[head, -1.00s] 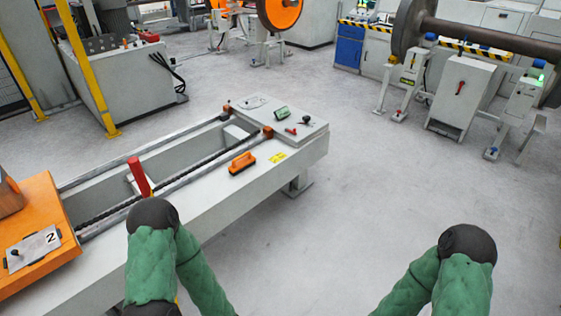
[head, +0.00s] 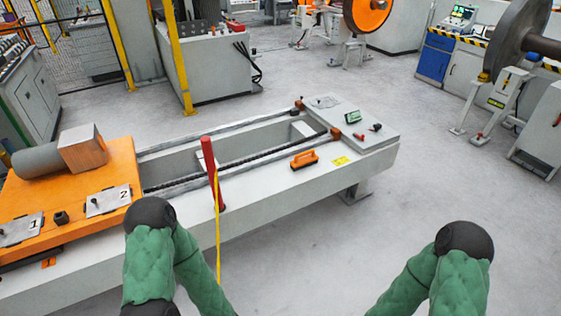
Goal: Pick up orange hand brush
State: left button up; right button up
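The orange hand brush (head: 304,159) has dark bristles and lies on the light grey top of the long machine bed (head: 270,190), near its front edge and left of the yellow label. Both my arms show only as green-sleeved links with dark joints at the bottom of the head view. Neither gripper is in the picture, and nothing of mine touches the brush.
A red post (head: 213,172) and a yellow strip stand left of the brush. An orange carriage (head: 75,195) with plates 1 and 2 sits on the bed's left end. A small green display (head: 353,117) is at the right end. Grey floor (head: 420,150) is clear on the right.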

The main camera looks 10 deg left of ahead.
aim_at(299, 163)
jog(key=i+l+u, duration=0.35)
jog(key=i, duration=0.55)
jog(key=i+l+u, duration=0.4)
jog(key=i+l, duration=0.4)
jog(key=i+l+u, duration=0.35)
jog(key=i+l, duration=0.45)
jog(key=l, duration=0.15)
